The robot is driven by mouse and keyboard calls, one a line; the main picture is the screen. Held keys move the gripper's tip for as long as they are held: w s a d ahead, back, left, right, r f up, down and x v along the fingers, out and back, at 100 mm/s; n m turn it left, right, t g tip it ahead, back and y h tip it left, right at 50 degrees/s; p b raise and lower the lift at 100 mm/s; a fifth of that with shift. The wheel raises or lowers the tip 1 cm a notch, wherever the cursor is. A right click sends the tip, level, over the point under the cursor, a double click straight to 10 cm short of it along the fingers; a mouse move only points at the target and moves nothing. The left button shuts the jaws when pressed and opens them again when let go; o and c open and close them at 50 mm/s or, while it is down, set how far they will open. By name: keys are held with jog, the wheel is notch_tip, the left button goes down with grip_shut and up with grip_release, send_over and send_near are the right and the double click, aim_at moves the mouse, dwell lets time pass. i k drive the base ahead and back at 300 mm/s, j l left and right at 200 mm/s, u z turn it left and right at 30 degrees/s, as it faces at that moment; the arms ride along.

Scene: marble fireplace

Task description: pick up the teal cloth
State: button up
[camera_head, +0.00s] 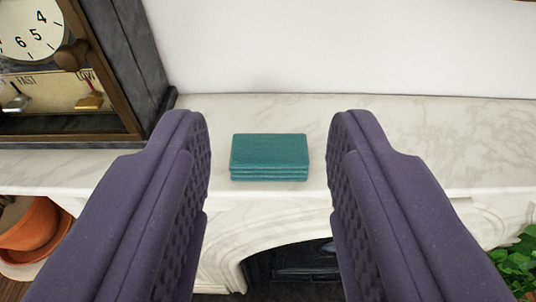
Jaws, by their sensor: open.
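The teal cloth (269,153) is a small folded stack lying flat on the white marble mantel (410,150), close to its front edge. It sits near the middle of the view. My gripper (269,135) is open, with one purple textured finger on each side of the cloth in the picture. Clear gaps show between the cloth and both fingers, and nothing is held between them. The cloth's far side and underside are hidden.
A clock in a dark wooden case (150,60) stands on the mantel at the left. A white wall (350,45) rises behind. Terracotta pots (28,225) are lower left, and a green plant (518,262) is lower right. The mantel right of the cloth is clear.

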aim_at(253, 156)
jog(key=i+l, duration=0.1)
jog(key=l, duration=0.2)
jog(key=i+l, duration=0.15)
jog(key=l, duration=0.2)
jog(key=i+l, duration=0.1)
jog(key=l, duration=0.2)
jog(key=i+l, duration=0.15)
jog(key=l, duration=0.15)
jog(key=l+u, duration=0.1)
jog(key=u, duration=0.3)
jog(key=i+l+u, duration=0.1)
jog(key=u, duration=0.3)
jog(key=l+u, duration=0.15)
jog(key=u, duration=0.25)
jog(key=l+u, duration=0.15)
jog(key=u, duration=0.25)
jog(key=i+u, duration=0.15)
jog(key=i, duration=0.3)
